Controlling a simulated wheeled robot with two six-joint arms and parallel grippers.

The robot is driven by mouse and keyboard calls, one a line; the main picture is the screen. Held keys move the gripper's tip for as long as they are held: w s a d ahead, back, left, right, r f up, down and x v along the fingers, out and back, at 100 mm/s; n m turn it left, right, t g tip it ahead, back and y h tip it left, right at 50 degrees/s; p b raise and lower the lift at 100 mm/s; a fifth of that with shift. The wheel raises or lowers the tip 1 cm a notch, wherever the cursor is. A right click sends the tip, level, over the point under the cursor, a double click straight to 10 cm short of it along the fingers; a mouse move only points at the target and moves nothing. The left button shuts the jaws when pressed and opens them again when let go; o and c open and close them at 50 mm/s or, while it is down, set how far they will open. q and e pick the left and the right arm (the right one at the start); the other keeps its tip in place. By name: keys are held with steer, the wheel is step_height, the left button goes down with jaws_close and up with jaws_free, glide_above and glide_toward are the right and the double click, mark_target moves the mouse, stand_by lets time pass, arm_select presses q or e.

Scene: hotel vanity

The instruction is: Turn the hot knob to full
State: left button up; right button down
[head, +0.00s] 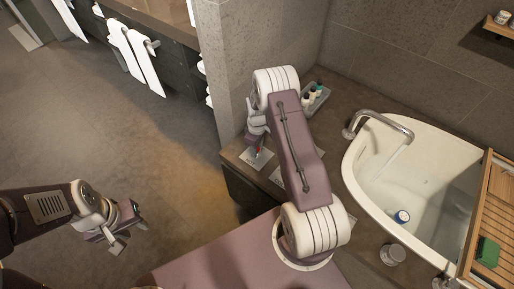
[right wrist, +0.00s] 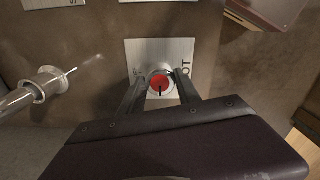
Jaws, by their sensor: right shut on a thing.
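The hot knob (right wrist: 161,84) is red with a dark pointer mark and sits on a pale square plate (right wrist: 183,50) with the letters "OT" visible. In the right wrist view the pointer line runs toward the bottom of the picture. My right gripper (right wrist: 160,88) is shut on the knob, one finger on each side. In the head view a bit of red shows below my right gripper (head: 259,148), over the plate (head: 254,160) at the counter's left end; my arm hides part of the counter. My left gripper (head: 118,238) hangs over the floor, apart from everything; its jaw opening is unclear.
A curved metal spout (head: 385,120) rises beside the white tub (head: 361,165), which holds water and a blue-and-white item (head: 402,216). A tray of small bottles (head: 318,98) stands behind my right arm. A wooden rack (head: 490,215) crosses the tub's right side. The floor at left is clear.

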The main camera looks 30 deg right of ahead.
steer(key=c, duration=0.9)
jaws_free()
steer(key=shift+o, duration=0.2)
steer(key=shift+r, duration=0.1)
step_height(320, 180, up, 9)
steer(key=p, duration=0.1)
steer(key=shift+p, duration=0.3)
